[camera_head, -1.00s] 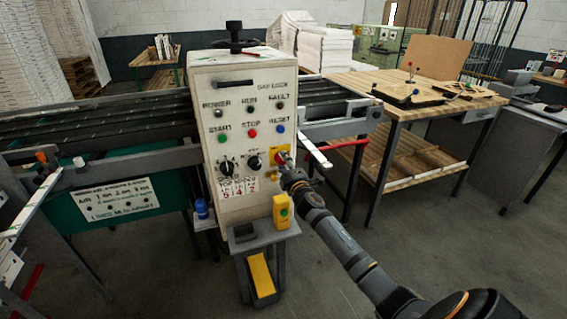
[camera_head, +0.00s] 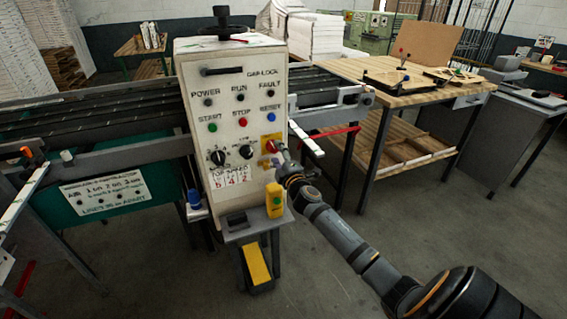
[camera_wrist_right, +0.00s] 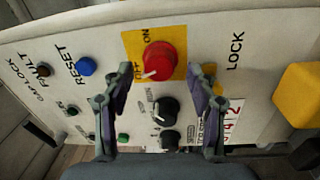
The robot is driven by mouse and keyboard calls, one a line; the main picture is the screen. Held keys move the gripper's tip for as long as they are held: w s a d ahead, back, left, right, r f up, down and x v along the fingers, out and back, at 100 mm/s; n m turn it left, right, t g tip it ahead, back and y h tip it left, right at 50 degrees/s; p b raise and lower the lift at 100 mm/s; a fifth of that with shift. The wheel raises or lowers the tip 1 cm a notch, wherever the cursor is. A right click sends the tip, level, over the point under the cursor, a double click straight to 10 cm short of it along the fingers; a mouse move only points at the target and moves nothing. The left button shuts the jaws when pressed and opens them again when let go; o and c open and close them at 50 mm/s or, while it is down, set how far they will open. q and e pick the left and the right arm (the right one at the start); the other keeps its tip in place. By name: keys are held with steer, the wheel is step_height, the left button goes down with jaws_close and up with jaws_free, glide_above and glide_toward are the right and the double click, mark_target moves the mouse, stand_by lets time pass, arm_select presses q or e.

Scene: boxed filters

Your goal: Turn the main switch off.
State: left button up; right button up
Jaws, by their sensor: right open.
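The main switch (camera_head: 270,146) is a red round knob on a yellow plate, at the right edge of a cream control box (camera_head: 205,75). In the right wrist view the red knob (camera_wrist_right: 158,61) has ON and OFF lettering beside it, and its white mark points to the lower left, near the OFF lettering. My right gripper (camera_head: 279,155) is in front of the switch. In the wrist view its two fingers (camera_wrist_right: 165,84) are apart on either side of the knob's lower part, with nothing held. Contact with the knob is not visible. My left gripper is not in view.
Black selector knobs (camera_head: 246,152) and START, STOP and RESET buttons (camera_head: 242,122) are close by. A yellow box (camera_head: 275,198) sits below the switch. A rail (camera_head: 308,140) and a wooden workbench (camera_head: 400,85) stand to the right.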

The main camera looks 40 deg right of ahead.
steer(key=v, duration=0.9)
steer(key=shift+s, duration=0.15)
steer(key=shift+a+r, duration=0.1)
steer(key=s+d+f+m+g+h, duration=0.1)
steer(key=s+d+f+m+g, duration=0.15)
steer(key=f, duration=0.95)
steer(key=s+d+f+m+g, duration=0.2)
steer(key=s+d+f+g, duration=0.15)
steer(key=f, duration=0.75)
steer(key=s+a+f+m+g+y, duration=0.15)
steer(key=s+f, duration=0.35)
steer(key=f, duration=0.5)
steer(key=s+f+m+g+h, duration=0.1)
steer(key=s+f+m+g, duration=0.15)
steer(key=s+f, duration=0.5)
steer(key=s+a+f+m+g+y, duration=0.1)
steer(key=s+a+f+g, duration=0.1)
steer(key=s+a+f, duration=0.3)
steer(key=s+a+f+m+g+y, duration=0.1)
steer(key=s+a+f, duration=0.4)
steer(key=s, duration=0.8)
steer(key=s+a+f+m+g+y, duration=0.2)
steer(key=s+a+f, duration=0.4)
steer(key=s+f, duration=0.4)
steer(key=shift+m+g, duration=0.55)
steer(key=shift+g, duration=0.45)
